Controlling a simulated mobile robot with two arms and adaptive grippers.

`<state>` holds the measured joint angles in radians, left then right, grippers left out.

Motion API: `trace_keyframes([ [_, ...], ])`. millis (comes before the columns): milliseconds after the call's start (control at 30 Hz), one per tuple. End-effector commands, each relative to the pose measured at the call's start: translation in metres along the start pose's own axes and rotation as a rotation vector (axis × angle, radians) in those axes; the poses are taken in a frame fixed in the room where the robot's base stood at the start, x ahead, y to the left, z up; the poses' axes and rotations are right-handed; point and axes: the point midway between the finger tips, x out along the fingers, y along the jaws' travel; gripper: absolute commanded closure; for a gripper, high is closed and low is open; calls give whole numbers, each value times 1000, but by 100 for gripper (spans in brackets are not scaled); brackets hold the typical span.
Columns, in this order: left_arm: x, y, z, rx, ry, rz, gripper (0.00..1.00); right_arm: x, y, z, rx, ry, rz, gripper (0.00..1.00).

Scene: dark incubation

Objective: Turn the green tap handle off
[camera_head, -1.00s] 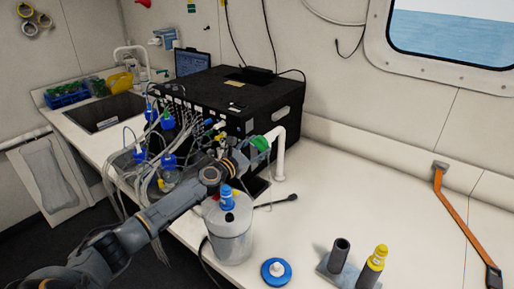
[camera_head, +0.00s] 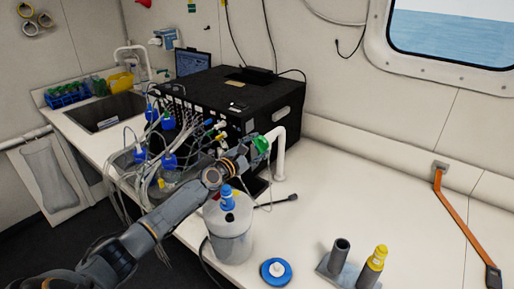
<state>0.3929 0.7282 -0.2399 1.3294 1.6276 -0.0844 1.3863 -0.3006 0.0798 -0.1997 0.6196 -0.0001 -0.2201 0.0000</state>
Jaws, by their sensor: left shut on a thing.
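The green tap handle (camera_head: 262,145) sits at the upper left end of a white bent tap pipe (camera_head: 280,153), beside the right front of the black box. My left arm reaches in from the lower left. My left gripper (camera_head: 254,147) is at the green handle and shut on it. The fingers are small and dark here and partly hide the handle. My right gripper is not in view.
Blue-capped bottles and tubes (camera_head: 168,140) crowd the front of the black box (camera_head: 235,100). A yellow-topped cylinder (camera_head: 374,262) stands at the front right. The right counter is mostly clear.

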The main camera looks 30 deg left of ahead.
Motion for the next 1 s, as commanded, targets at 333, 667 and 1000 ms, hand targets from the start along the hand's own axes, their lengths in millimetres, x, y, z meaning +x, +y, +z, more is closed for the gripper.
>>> trace_keyframes([
  [333,0,0,-1,324,0,0,79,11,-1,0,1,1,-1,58],
  [667,0,1,0,565,-1,0,79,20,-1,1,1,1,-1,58],
  [1000,0,2,0,682,0,-2,79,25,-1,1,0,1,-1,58],
])
